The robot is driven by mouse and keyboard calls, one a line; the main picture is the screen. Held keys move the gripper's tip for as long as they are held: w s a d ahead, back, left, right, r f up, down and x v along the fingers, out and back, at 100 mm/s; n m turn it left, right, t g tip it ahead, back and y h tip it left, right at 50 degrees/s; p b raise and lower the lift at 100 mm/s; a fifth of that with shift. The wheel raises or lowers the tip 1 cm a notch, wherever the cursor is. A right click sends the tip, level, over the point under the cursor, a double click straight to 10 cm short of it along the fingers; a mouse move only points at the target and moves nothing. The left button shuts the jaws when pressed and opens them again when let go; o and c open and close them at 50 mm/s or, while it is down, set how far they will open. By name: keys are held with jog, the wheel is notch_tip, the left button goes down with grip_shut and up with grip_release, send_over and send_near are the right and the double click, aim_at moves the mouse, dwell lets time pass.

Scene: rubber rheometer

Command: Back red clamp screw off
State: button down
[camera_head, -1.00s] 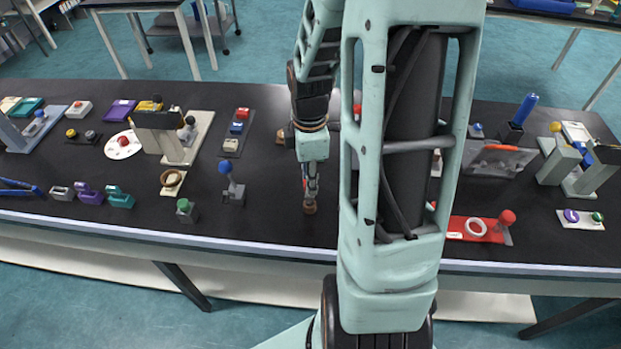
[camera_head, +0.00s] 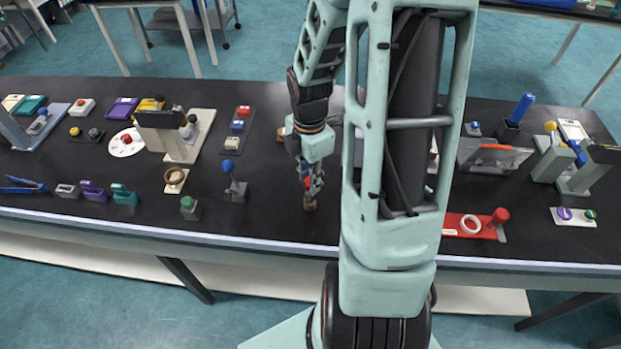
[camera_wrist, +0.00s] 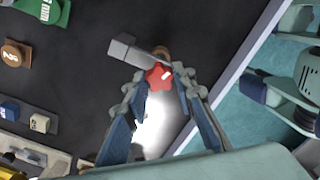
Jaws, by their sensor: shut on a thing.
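The red clamp screw (camera_wrist: 158,77) has a star-shaped knob with a white mark and sits between my fingertips in the wrist view. My gripper (camera_wrist: 161,82) is shut on the knob from both sides. A grey clamp body (camera_wrist: 128,50) lies just beyond the knob, with a small brown part (camera_wrist: 161,52) beside it. In the head view my gripper (camera_head: 312,184) points down near the front edge of the bench, with a bit of red between its fingers. The brown part (camera_head: 310,204) shows just below it. My arm hides much of the bench behind.
The black bench (camera_head: 265,215) has its front edge close to the clamp. To the left stand a blue-knobbed lever (camera_head: 235,190) and a green-knobbed block (camera_head: 189,208). A red plate with a white ring (camera_head: 470,225) lies right of my arm.

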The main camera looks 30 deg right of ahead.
jog(key=shift+s+r+n+p, duration=0.1)
jog(key=shift+r+n+p, duration=0.15)
jog(key=shift+n+p, duration=0.7)
jog(key=shift+n, duration=0.25)
jog(key=shift+f+n, duration=0.25)
jog(key=shift+n, duration=0.75)
jog(key=c, duration=1.8)
grip_release()
jog(key=shift+o, duration=0.2)
